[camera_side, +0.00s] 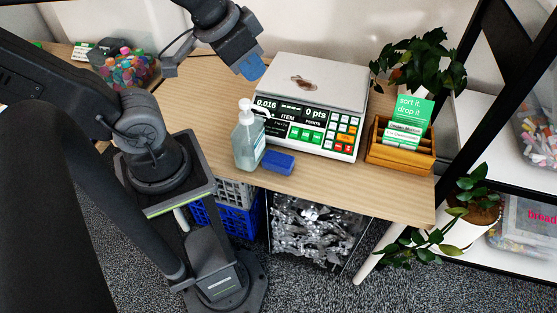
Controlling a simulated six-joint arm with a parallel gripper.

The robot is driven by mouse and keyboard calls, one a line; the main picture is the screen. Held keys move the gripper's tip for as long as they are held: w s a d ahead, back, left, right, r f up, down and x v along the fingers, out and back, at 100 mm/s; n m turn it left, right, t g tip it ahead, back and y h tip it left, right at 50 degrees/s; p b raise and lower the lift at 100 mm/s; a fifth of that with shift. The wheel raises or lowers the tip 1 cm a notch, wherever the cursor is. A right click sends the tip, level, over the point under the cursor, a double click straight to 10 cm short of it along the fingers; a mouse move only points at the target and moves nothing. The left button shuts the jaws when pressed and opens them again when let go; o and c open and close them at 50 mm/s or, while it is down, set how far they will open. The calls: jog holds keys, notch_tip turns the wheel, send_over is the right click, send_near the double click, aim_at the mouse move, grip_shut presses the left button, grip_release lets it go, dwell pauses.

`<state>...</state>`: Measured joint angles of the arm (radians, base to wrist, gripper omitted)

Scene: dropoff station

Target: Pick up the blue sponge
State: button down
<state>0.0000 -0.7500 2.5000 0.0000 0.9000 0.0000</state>
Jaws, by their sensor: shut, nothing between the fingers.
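The blue sponge (278,162) is a small dark-blue block. It lies on the wooden table near its front edge, just right of the clear pump bottle and left of the scale's front. My gripper (252,68) is above the back part of the table, up and left of the sponge in the picture. Its blue tip points down and to the right. It is shut and empty, well apart from the sponge. The inner faces of the fingers are hidden.
A pump bottle (248,140) stands close beside the sponge. A scale (318,75) with a small brown item on top is behind it. A wooden card box (400,156) and a plant (415,62) are on the right. The table left of the bottle (205,110) is clear.

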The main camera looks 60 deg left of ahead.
jog(key=shift+c, duration=1.8)
grip_release()
jog(key=n+g+y, duration=0.3)
jog(key=n+g, duration=0.6)
jog(key=n, duration=1.7)
send_over(279, 158)
jog(key=w+d, duration=0.3)
jog(key=d, duration=0.1)
notch_tip(279, 158, down, 23)
jog(key=x, duration=0.8)
jog(key=shift+w+a, duration=0.1)
jog(key=shift+a, duration=0.3)
jog(key=shift+w+x, duration=0.1)
jog(key=shift+x, duration=1.2)
jog(key=shift+w+x, duration=0.15)
jog(key=shift+x, duration=1.1)
